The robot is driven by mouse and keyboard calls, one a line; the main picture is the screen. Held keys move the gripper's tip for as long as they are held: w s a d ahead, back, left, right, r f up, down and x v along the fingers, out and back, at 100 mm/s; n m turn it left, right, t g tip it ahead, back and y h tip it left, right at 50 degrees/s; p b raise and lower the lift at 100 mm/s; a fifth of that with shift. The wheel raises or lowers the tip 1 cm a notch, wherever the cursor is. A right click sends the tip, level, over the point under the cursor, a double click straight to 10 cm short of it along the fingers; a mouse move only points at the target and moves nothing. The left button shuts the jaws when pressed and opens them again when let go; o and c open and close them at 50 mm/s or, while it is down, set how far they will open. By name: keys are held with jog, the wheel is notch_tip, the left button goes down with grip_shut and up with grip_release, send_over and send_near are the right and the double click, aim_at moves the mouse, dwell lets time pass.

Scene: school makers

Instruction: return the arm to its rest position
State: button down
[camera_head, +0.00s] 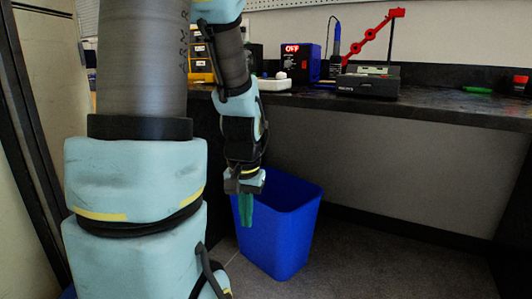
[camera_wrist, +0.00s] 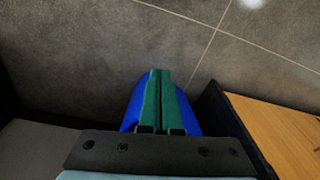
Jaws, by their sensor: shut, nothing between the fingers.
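My gripper (camera_head: 246,207) points straight down in the head view, in front of the near left rim of a blue bin. Its green fingers are together with nothing between them. The wrist view also shows my gripper (camera_wrist: 160,76) with the two green fingers side by side over the grey tiled floor. My light-blue and grey arm hangs down below the counter's level, and its large near links cover the left of the head view.
The open blue bin (camera_head: 290,235) stands on the floor under a dark counter (camera_head: 450,107). A soldering station (camera_head: 300,62), a red-armed holder (camera_head: 370,40) and a black device (camera_head: 368,84) sit on the counter. A wooden surface (camera_wrist: 285,130) lies right in the wrist view. Floor right of the bin is clear.

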notch_tip(320, 180, up, 40)
jog(key=s+a+n+p, duration=0.2)
jog(key=p, duration=3.6)
jog(key=shift+s+t+p, duration=0.3)
